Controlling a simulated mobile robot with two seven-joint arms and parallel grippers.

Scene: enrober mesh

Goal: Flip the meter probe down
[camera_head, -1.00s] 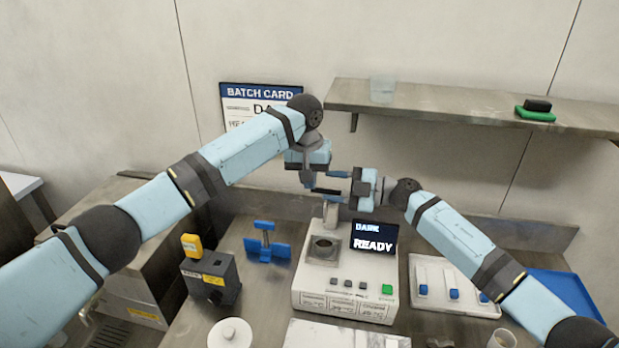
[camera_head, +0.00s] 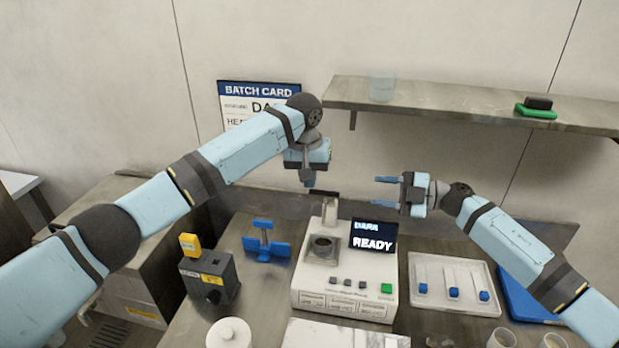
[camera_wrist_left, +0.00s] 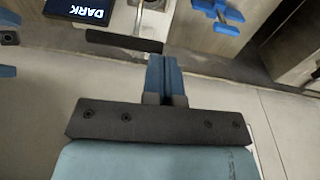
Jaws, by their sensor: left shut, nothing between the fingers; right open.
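The white meter (camera_head: 307,282) stands on the bench, its screen (camera_head: 373,236) reading DARK and READY. Its probe (camera_head: 329,212) stands raised at the back of the meter, with a black bar (camera_head: 324,193) across the top. The bar also shows in the left wrist view (camera_wrist_left: 123,41), left of the fingers. My left gripper (camera_head: 309,184) points down, shut and empty, close to the bar's left end in the head view; I cannot tell if they touch. My right gripper (camera_head: 385,188) is open and empty, right of the probe and above the screen.
A grey box with a yellow piece (camera_head: 209,279) and a blue stand (camera_head: 266,248) are left of the meter. A white tray with blue-ended sticks (camera_head: 455,310) and a blue tray (camera_head: 530,300) are right. A shelf (camera_head: 450,97) hangs behind.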

